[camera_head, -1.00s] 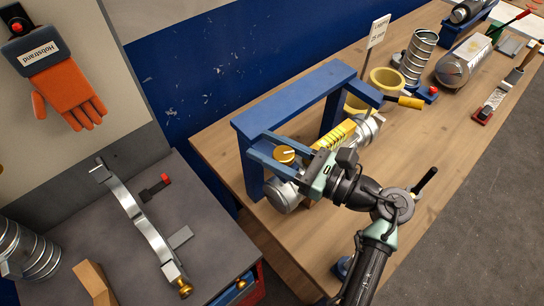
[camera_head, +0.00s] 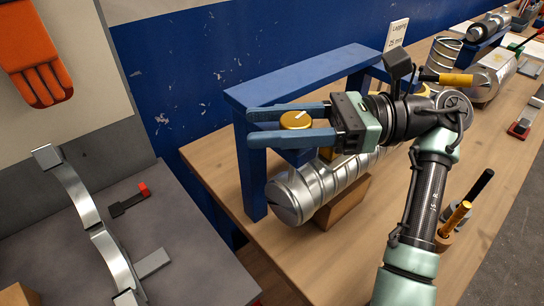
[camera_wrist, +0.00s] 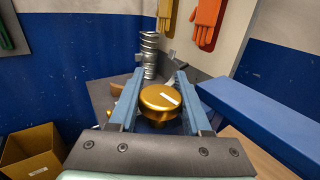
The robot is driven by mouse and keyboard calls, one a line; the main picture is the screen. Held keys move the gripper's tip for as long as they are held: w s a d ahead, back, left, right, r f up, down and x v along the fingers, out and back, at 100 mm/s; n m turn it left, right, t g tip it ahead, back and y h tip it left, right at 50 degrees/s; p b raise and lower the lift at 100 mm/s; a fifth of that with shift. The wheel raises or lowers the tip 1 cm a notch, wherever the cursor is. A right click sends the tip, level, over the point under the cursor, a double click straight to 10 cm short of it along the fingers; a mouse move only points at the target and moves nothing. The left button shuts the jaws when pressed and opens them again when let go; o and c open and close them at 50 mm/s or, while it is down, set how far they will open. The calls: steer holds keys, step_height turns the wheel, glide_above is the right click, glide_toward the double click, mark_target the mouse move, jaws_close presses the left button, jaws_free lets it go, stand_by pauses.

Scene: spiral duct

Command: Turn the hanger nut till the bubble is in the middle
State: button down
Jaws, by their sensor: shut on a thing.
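The hanger nut is a round brass knob with a white mark on top (camera_head: 297,120), at the left end of the blue frame (camera_head: 300,75). My gripper (camera_head: 250,126) is shut on it, with a blue finger on each side. In the wrist view the nut (camera_wrist: 161,97) sits between the fingers, its white mark slanting. The silver spiral duct (camera_head: 296,192) runs under the frame. A small yellow part (camera_head: 326,154) shows behind my gripper, which hides most of the duct's top. I cannot see the bubble.
A wooden block (camera_head: 342,203) stands under the duct on the wooden bench (camera_head: 300,238). A grey table (camera_head: 190,240) with a curved metal strap (camera_head: 85,205) is at the left.

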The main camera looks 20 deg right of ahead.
steer(key=n+g+b, duration=0.1)
steer(key=b, duration=0.1)
steer(key=n+g+b, duration=0.1)
steer(key=g+b, duration=0.1)
steer(key=n+g+b, duration=0.1)
steer(key=b, duration=0.2)
steer(key=shift+s+a+f+g+y, duration=0.1)
steer(key=shift+s+f+g+y, duration=0.1)
steer(key=shift+s+g+y, duration=0.15)
steer(key=shift+r+g+b, duration=0.2)
steer(key=shift+g+b, duration=0.15)
steer(key=shift+b, duration=0.05)
steer(key=c, duration=0.6)
jaws_free()
step_height(320, 180, up, 10)
steer(key=shift+p, duration=0.45)
